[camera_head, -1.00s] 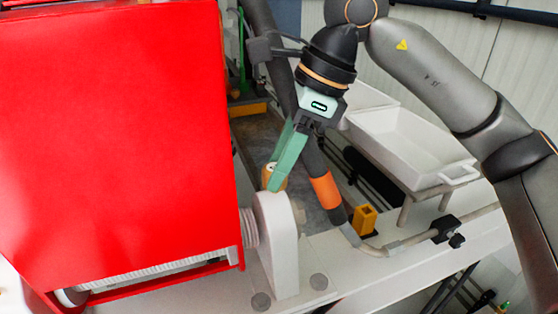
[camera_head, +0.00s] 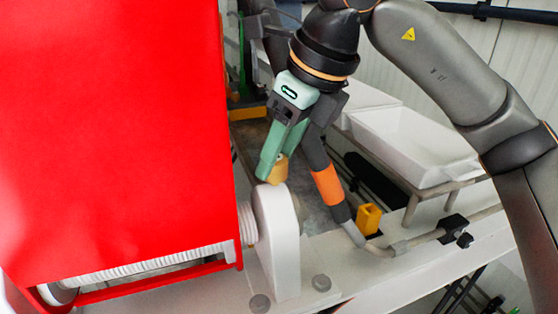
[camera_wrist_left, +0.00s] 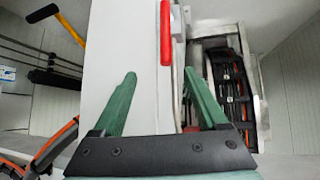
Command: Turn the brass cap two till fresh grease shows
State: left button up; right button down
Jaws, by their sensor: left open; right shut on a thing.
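A brass cap (camera_head: 279,168) sits at the top of the white rounded housing (camera_head: 277,230) beside the red guard. My right gripper (camera_head: 268,172) comes down from above and is shut on the brass cap. Its green fingers hide part of the cap. A number on the cap cannot be read, and I cannot make out any grease. My left gripper (camera_wrist_left: 160,92) shows in the left wrist view, open with nothing between its green fingers. It is not seen in the head view.
A large red guard (camera_head: 115,130) fills the left side. A white tray (camera_head: 415,145) stands at the right on a pipe frame. A yellow block (camera_head: 368,218) and a dark hose with an orange band (camera_head: 327,185) lie close to the housing. In the left wrist view, a red handle (camera_wrist_left: 165,32) is ahead.

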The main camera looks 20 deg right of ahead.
jog(key=m+h+b, duration=0.1)
jog(key=m, duration=0.1)
jog(key=m+t+h+b, duration=0.1)
jog(key=m, duration=0.2)
jog(key=shift+a+m, duration=0.2)
jog(key=shift+m, duration=0.1)
jog(key=shift+m+h, duration=0.8)
jog(key=shift+m, duration=1.4)
jog(key=shift+c, duration=2)
grip_release()
jog(key=p+v, duration=0.1)
jog(key=v, duration=1.1)
jog(key=shift+a+r+p, duration=0.2)
jog(key=shift+r+p, duration=0.1)
jog(key=shift+p, duration=0.1)
